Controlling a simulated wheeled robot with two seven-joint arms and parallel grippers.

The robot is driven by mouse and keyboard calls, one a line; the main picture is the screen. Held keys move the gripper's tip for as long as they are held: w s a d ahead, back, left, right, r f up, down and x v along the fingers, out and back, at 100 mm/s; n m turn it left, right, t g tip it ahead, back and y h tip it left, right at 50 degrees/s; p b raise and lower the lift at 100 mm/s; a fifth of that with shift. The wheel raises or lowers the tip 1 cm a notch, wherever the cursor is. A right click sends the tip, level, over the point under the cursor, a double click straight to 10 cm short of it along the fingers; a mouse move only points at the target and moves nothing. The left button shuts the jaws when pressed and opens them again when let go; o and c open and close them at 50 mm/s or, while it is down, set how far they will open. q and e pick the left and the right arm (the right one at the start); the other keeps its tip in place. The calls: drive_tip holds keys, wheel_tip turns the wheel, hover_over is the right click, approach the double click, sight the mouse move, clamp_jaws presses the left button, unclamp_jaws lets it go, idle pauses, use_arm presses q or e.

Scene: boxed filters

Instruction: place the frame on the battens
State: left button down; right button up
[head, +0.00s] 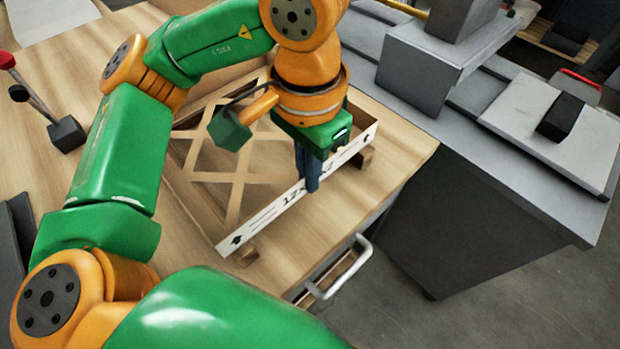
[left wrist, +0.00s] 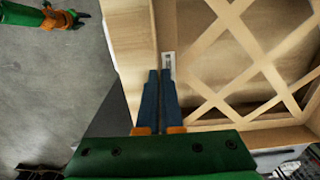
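The frame (head: 232,212) is a shallow wooden box with a crossed lattice and a white printed strip with arrows along its near side. It lies on the wooden table, and its lattice fills the right of the left wrist view (left wrist: 236,62). My left gripper (head: 307,184) points down at the middle of that near side. Its blue fingers (left wrist: 167,74) are close together astride the wall. My right gripper (left wrist: 77,19) seems to show small at the left wrist view's corner.
The wooden table (head: 395,165) ends close to the frame's near side, with an open drawer and metal handle (head: 345,268) below. A grey machine (head: 425,70) stands at the right. A lever with red and black knobs (head: 65,132) stands at the left.

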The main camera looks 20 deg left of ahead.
use_arm(q)
drive_tip(key=shift+w+r, duration=0.1)
drive_tip(key=c, duration=1.1)
unclamp_jaws()
wheel_tip(320, 180, up, 12)
drive_tip(key=p, duration=0.4)
drive_tip(key=shift+r+p, duration=0.1)
drive_tip(key=shift+p, duration=0.2)
